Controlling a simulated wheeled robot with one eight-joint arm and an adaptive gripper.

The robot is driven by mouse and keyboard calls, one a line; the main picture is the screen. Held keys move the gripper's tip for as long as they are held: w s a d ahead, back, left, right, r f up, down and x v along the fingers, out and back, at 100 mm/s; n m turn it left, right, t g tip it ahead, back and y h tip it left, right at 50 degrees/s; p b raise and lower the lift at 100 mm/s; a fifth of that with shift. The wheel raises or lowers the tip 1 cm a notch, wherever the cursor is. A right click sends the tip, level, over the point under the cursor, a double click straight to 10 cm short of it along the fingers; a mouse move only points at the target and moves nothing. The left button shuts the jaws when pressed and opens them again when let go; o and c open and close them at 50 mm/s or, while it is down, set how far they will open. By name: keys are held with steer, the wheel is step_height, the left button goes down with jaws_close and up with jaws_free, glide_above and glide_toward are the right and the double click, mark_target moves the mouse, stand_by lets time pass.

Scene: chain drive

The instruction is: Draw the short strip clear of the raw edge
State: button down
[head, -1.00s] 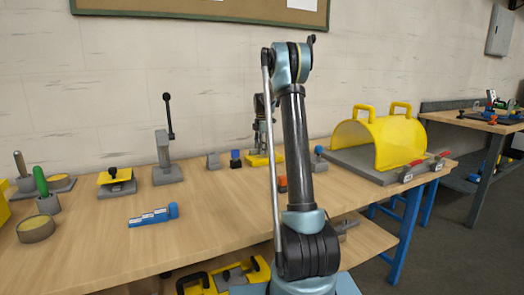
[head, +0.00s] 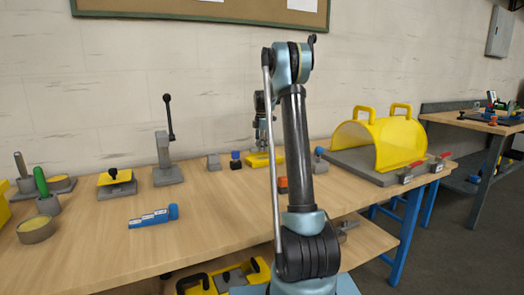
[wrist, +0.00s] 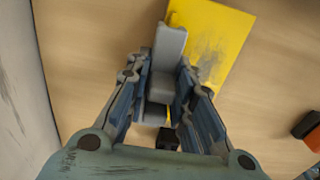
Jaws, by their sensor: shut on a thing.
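In the wrist view, a grey stepped piece (wrist: 168,48) stands on a yellow plate (wrist: 222,40) with dark scuff marks. My gripper (wrist: 161,75) has one finger on each side of the grey piece and is shut on it. I cannot tell whether this piece is the short strip. A small dark block (wrist: 167,140) shows between the finger bases. In the head view, my gripper (head: 262,122) is partly hidden behind my arm, above the yellow plate (head: 259,160) at the back of the bench. The raw edge cannot be made out.
An orange block (wrist: 308,128) lies right of the plate. A yellow hood (head: 382,142) stands at the right, a grey lever press (head: 165,160) at the left. A blue tool (head: 154,216) lies in front; bench around it is clear.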

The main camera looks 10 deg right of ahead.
steer(key=shift+r, duration=3.15)
